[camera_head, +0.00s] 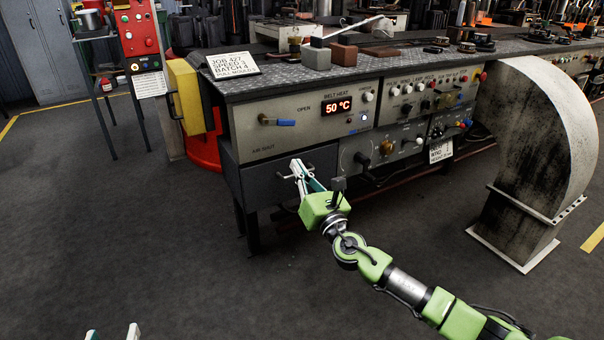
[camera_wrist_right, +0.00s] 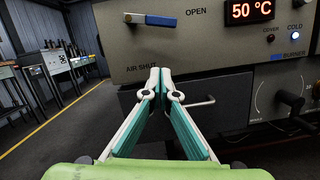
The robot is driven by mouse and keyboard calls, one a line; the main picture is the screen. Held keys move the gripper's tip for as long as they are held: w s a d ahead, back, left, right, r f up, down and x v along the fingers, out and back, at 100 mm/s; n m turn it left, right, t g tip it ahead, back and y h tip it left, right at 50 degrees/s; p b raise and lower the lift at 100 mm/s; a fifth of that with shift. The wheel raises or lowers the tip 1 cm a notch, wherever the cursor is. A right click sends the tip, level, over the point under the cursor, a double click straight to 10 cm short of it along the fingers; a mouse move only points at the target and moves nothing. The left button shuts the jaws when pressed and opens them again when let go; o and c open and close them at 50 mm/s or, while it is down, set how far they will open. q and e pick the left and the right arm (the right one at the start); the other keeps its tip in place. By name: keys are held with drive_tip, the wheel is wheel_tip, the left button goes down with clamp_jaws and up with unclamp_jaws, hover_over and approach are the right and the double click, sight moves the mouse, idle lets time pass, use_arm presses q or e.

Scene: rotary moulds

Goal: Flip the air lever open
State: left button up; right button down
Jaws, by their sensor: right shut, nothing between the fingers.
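The air lever (camera_head: 280,122) is a short metal rod with a blue grip on the grey control panel, between the words OPEN and AIR SHUT. It lies about level, its blue end to the right. In the right wrist view the lever (camera_wrist_right: 160,20) is above my fingertips, apart from them. My right gripper (camera_head: 298,165) is shut and empty in front of the dark drawer, below the lever; it also shows in the right wrist view (camera_wrist_right: 155,74). My left gripper (camera_head: 112,333) shows only its two spread fingertips at the bottom edge.
The dark drawer (camera_head: 262,178) has a bar handle (camera_wrist_right: 200,103) near my right fingers. A belt heat display (camera_head: 338,106) reads 50 °C. Knobs and switches are to the right. A yellow box (camera_head: 186,95) stands left of the panel. The floor in front is clear.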

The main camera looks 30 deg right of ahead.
use_arm(q)
drive_tip(key=shift+s+f, duration=0.1)
drive_tip(key=shift+f, duration=0.3)
use_arm(e)
drive_tip(key=shift+v, duration=1.15)
